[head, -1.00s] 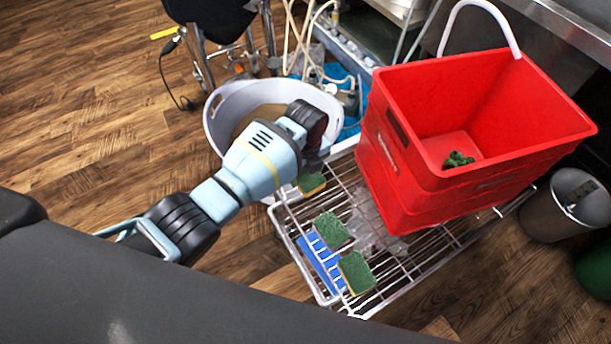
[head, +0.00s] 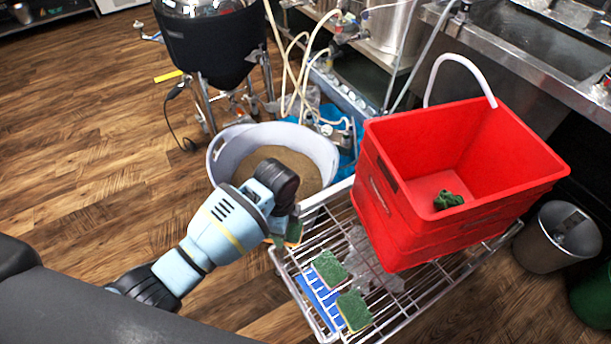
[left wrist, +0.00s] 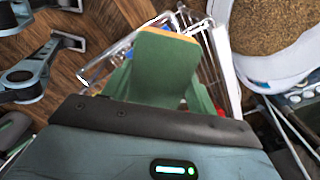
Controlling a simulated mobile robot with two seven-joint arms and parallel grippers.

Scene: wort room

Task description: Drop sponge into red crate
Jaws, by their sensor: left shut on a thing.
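My left gripper (head: 287,224) is shut on a green and yellow sponge (head: 293,233), near the left edge of the wire rack (head: 392,318). In the left wrist view the held sponge (left wrist: 160,66) shows its broad green face and a thin yellow edge, between the fingers. The head view hides most of the fingers behind the wrist. The red crate (head: 464,215) stands on the rack to the right of the gripper, apart from it and open at the top. A dark green crumpled thing (head: 448,200) lies inside it. My right gripper is not in view.
Two more green sponges (head: 330,268) (head: 354,310) lie on the rack beside a blue thing (head: 317,299). A pale tub (head: 225,150) with brown grain stands behind the gripper. The crate's white handle (head: 440,66) stands up at its back. A grey bin (head: 555,240) is at right.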

